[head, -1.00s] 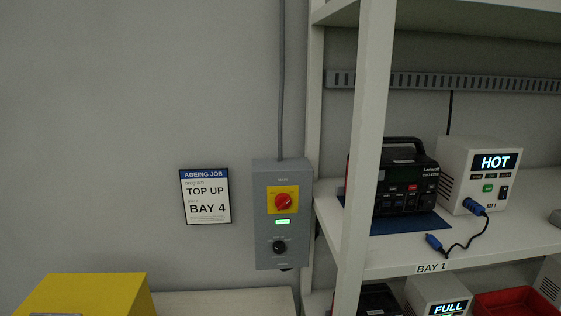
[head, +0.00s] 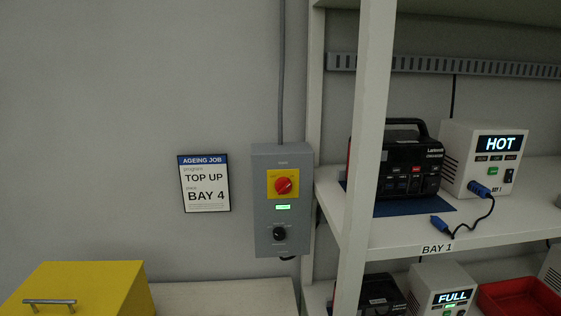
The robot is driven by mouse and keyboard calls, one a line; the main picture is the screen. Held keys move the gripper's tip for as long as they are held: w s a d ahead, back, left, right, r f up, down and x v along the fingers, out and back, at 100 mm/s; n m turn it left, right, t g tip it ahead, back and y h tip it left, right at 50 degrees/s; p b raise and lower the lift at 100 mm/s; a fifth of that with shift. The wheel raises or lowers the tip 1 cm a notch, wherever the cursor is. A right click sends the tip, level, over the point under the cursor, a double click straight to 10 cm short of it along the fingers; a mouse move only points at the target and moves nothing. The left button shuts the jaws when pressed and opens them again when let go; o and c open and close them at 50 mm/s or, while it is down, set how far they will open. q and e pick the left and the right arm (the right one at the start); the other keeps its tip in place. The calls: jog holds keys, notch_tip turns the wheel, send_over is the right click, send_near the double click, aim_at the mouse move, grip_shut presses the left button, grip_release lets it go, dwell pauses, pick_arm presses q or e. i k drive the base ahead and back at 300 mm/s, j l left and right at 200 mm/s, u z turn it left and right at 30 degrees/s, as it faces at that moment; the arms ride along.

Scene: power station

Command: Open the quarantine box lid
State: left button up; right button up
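A yellow box (head: 84,282) stands at the lower left of the head view, cut off by the bottom edge. Its lid is down, and a grey metal bar handle (head: 50,302) is fixed on its top near the front. No label naming it as the quarantine box can be seen. Neither of my grippers is in view.
A pale bench top (head: 225,294) extends right of the box. A grey control box (head: 282,200) with a red knob hangs on the wall beside a sign (head: 204,183). A white shelf rack (head: 440,240) holding devices, a blue cable and a red tray (head: 522,297) stands at right.

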aim_at(101, 288)
jog(key=u, duration=1.35)
